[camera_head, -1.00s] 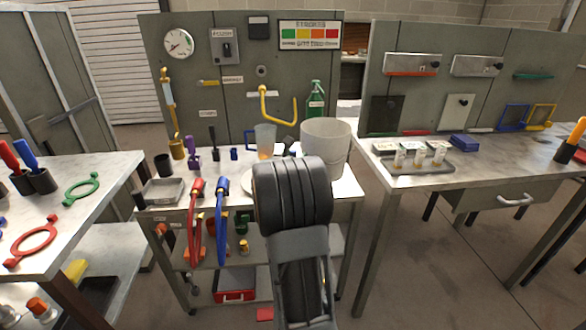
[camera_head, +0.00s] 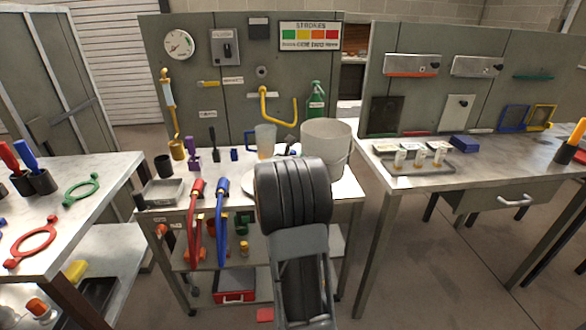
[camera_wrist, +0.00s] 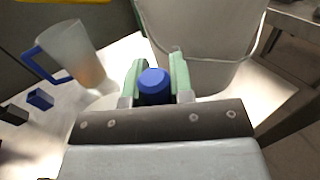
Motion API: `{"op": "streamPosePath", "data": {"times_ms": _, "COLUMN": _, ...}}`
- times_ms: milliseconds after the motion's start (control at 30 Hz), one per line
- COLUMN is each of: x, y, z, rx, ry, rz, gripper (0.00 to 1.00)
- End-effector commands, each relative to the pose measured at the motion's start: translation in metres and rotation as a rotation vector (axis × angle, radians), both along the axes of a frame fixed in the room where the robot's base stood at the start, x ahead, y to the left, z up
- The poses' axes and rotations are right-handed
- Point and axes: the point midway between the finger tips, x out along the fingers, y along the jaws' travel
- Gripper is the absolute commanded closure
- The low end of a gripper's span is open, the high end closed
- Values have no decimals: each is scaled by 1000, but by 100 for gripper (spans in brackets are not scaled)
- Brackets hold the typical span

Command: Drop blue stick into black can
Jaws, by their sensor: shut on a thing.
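My gripper (camera_wrist: 154,84) has two green fingers in the wrist view. It is shut on a short blue stick (camera_wrist: 154,79), whose blue end faces the camera, with a darker part below. In the head view my own arm hides the gripper and the stick. A small empty-looking black can (camera_head: 163,165) stands upright at the left back of the middle table. Two other black cans stand on the left table, one holding a red-handled stick and one (camera_head: 43,183) a blue-handled stick (camera_head: 27,155).
A big white bucket (camera_head: 325,145) stands close beyond my gripper, also in the wrist view (camera_wrist: 205,40). A clear jug with a blue handle (camera_head: 264,140) is left of it. A metal tray (camera_head: 163,192) lies in front of the black can. A small blue block (camera_head: 234,154) sits nearby.

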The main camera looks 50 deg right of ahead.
Motion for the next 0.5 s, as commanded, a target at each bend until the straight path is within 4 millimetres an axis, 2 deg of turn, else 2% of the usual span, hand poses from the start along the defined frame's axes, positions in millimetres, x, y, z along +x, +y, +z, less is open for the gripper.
{"op": "streamPosePath", "data": {"times_ms": 267, "x": 0, "y": 0, "z": 3, "rx": -1, "ry": 0, "rz": -1, "gripper": 100}}
{"op": "streamPosePath", "data": {"times_ms": 367, "x": 0, "y": 0, "z": 10, "rx": -2, "ry": -2, "rz": -1, "gripper": 100}}
{"op": "streamPosePath", "data": {"times_ms": 500, "x": 0, "y": 0, "z": 30, "rx": -2, "ry": -4, "rz": -1, "gripper": 100}}
